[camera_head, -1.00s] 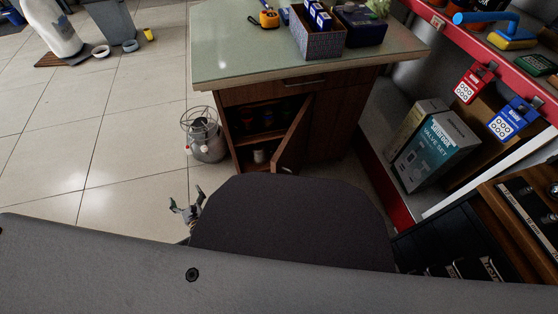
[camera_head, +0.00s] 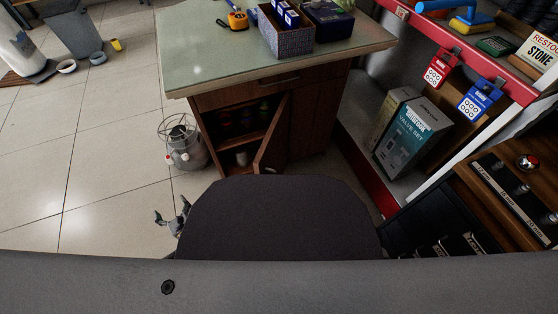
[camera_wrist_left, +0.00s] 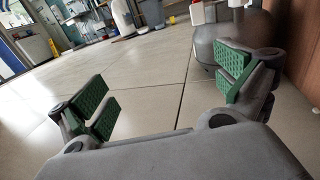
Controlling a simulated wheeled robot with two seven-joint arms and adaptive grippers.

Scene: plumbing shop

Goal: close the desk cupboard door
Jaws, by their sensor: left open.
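The wooden desk (camera_head: 320,112) stands ahead, with a pale green top. Inside the cupboard (camera_head: 237,122) are shelves with dark items and a small light can. My left gripper (camera_head: 172,216) is low over the floor, left of and nearer than the door, apart from it. In the left wrist view, the left gripper (camera_wrist_left: 165,92) is open and empty, its green pads wide apart. My right gripper is out of view. My own body hides the floor in front of the desk.
A grey tank with a wire guard (camera_head: 184,150) stands on the floor just left of the desk; it shows in the left wrist view behind the right finger (camera_wrist_left: 228,40). A red-edged shelf (camera_head: 470,55) and valve-set boxes (camera_head: 410,138) stand at right.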

